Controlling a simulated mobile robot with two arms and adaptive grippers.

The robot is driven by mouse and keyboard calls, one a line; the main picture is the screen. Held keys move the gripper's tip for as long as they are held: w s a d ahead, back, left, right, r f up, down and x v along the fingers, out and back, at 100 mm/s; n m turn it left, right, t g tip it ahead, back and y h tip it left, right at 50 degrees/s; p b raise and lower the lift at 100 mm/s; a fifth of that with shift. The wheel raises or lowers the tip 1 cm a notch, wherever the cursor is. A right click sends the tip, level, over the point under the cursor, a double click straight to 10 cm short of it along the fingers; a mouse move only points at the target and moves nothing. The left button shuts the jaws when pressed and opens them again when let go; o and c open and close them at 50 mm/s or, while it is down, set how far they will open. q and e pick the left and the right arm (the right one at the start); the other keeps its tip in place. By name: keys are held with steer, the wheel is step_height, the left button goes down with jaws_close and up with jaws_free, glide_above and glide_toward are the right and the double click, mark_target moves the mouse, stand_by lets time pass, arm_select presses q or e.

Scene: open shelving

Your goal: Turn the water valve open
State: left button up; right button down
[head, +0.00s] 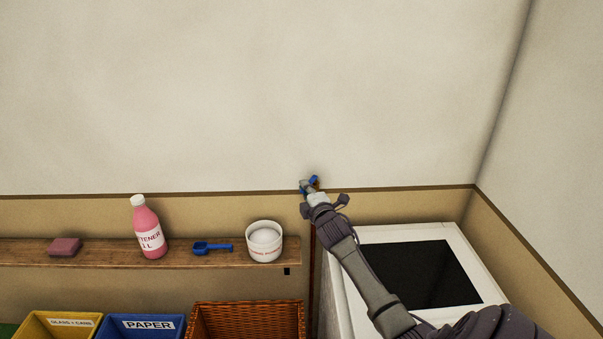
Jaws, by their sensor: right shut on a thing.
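The water valve (314,181) is a small fitting with a blue handle on the wall, just above the brown trim line. Only bits of its blue handle show, since my gripper covers most of it. My right gripper (309,187) reaches up to it from the lower right and is shut on the valve handle. I cannot tell how far the handle is turned. My left gripper is not in view.
A wooden shelf (100,250) at left holds a pink sponge (65,247), a pink softener bottle (148,230), a blue scoop (212,248) and a white tub (264,243). Bins and a wicker basket (246,321) stand below. A white appliance (455,240) with a black top panel is under my right arm.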

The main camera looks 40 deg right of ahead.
arm_select(q)
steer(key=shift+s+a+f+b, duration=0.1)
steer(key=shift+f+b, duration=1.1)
steer(key=shift+b, duration=0.45)
arm_select(e)
steer(key=shift+s+d+n+t+y, duration=0.25)
steer(key=shift+s+d+n+y, duration=0.15)
steer(key=shift+n+y, duration=0.85)
steer(key=shift+s+d+n+t+y, duration=0.3)
steer(key=shift+s+n+y, duration=0.35)
steer(key=shift+y, duration=1.1)
steer(key=shift+s+d+n+t+y, duration=0.3)
steer(key=shift+n+y, duration=0.8)
steer(key=shift+y, duration=0.4)
steer(key=c, duration=1.3)
jaws_free()
steer(key=shift+s+d, duration=0.2)
steer(key=shift+s, duration=1.8)
steer(key=shift+s+d, duration=0.2)
steer(key=shift+s, duration=1.75)
steer(key=shift+s+d, duration=0.2)
steer(key=shift+s, duration=1.8)
